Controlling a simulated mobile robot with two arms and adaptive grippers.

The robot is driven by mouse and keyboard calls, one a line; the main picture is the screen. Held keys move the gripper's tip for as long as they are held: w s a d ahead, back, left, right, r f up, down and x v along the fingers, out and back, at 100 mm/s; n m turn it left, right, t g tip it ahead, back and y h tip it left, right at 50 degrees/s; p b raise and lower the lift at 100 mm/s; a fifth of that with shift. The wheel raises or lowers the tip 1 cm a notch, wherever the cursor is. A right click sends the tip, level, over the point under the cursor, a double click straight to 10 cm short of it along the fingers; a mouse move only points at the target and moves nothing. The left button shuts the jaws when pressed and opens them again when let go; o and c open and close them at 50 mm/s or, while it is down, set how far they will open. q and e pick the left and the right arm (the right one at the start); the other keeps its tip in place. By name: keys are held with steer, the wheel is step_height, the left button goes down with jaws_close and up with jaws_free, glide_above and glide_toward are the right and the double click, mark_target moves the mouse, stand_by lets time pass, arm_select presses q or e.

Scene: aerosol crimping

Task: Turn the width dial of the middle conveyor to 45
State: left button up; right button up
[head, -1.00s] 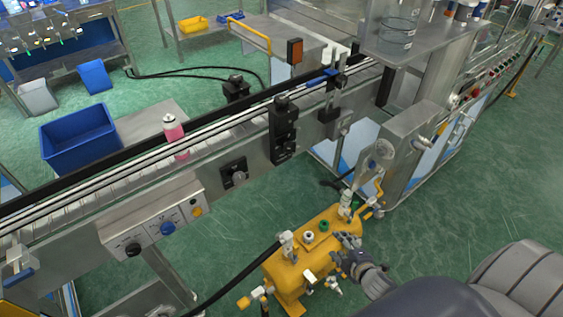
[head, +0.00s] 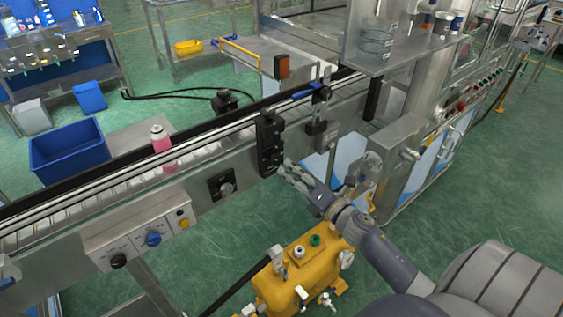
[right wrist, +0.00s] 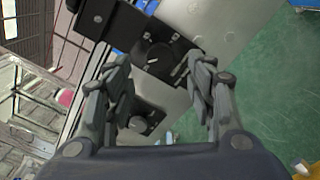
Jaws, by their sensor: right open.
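The middle conveyor (head: 200,150) runs diagonally across the head view. A tall black housing (head: 269,135) is mounted on its near side. A separate square black plate with a round dial (head: 223,186) sits to its left. My right gripper (head: 284,170) is open and empty, beside the housing's lower end. In the right wrist view, a black dial with a pale pointer mark (right wrist: 157,55) lies ahead between the open fingers (right wrist: 161,68). Another dial (right wrist: 148,119) shows nearer, between the fingers. No scale numbers are readable. My left gripper is not in view.
A panel with black, blue (head: 153,239) and yellow knobs is on the conveyor's near side.

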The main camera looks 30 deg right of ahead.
mark_target(279, 160)
steer(key=shift+w+a+p, duration=0.15)
steer(key=shift+w+p, duration=0.05)
steer(key=shift+w, duration=1.25)
steer(key=shift+w+a+p, duration=0.1)
steer(key=shift+w+p, duration=0.1)
steer(key=shift+w, duration=1.25)
steer(key=c, duration=1.1)
